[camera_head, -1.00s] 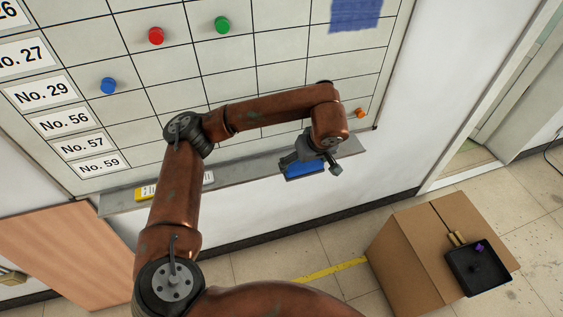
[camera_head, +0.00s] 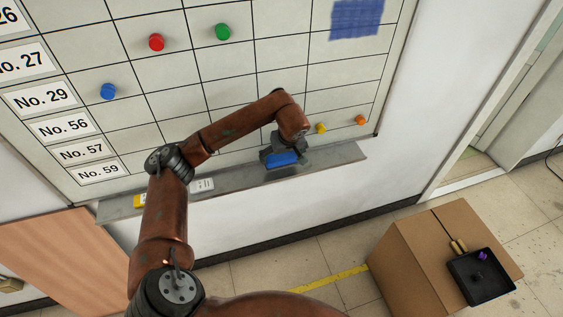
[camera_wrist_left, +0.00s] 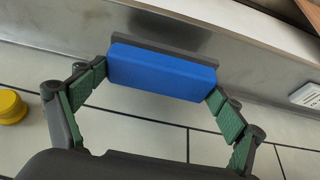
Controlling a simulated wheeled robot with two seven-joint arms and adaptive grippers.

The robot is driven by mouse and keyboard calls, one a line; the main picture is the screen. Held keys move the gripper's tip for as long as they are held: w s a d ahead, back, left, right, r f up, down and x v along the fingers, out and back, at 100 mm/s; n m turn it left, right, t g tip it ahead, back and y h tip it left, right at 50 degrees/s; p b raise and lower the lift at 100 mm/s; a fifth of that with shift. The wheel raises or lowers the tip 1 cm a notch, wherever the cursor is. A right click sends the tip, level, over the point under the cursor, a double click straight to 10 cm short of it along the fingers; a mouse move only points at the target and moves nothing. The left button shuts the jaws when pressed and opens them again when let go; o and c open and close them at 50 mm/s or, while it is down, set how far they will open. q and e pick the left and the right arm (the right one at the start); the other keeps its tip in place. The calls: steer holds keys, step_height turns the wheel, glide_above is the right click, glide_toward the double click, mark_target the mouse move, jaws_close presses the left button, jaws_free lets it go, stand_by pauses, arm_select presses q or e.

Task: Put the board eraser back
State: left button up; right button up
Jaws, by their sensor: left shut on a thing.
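The board eraser (camera_head: 283,160) is a blue block with a dark grey backing. My left gripper (camera_head: 284,152) is shut on it, and the eraser is at the whiteboard's tray (camera_head: 235,178), right of the tray's middle. In the left wrist view the eraser (camera_wrist_left: 162,72) sits between the green-padded fingers of the gripper (camera_wrist_left: 161,82), with the metal tray (camera_wrist_left: 240,50) close behind it. I cannot tell whether the eraser touches the tray. My right gripper is not in view.
A white item (camera_head: 203,185) and a yellow item (camera_head: 139,201) lie on the tray's left part. The whiteboard holds several magnets, with a yellow one (camera_head: 321,128) and an orange one (camera_head: 361,120) near my gripper. A cardboard box (camera_head: 415,255) with a black tray (camera_head: 483,277) stands lower right.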

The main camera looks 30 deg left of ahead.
mark_target(281, 161)
arm_select(q)
steer(key=shift+w+a+f, duration=0.1)
steer(key=shift+a+f, duration=0.1)
steer(key=shift+f, duration=0.15)
step_height(281, 161, down, 3)
steer(key=shift+a+f, duration=0.1)
steer(key=shift+c, duration=0.5)
steer(key=o, duration=0.9)
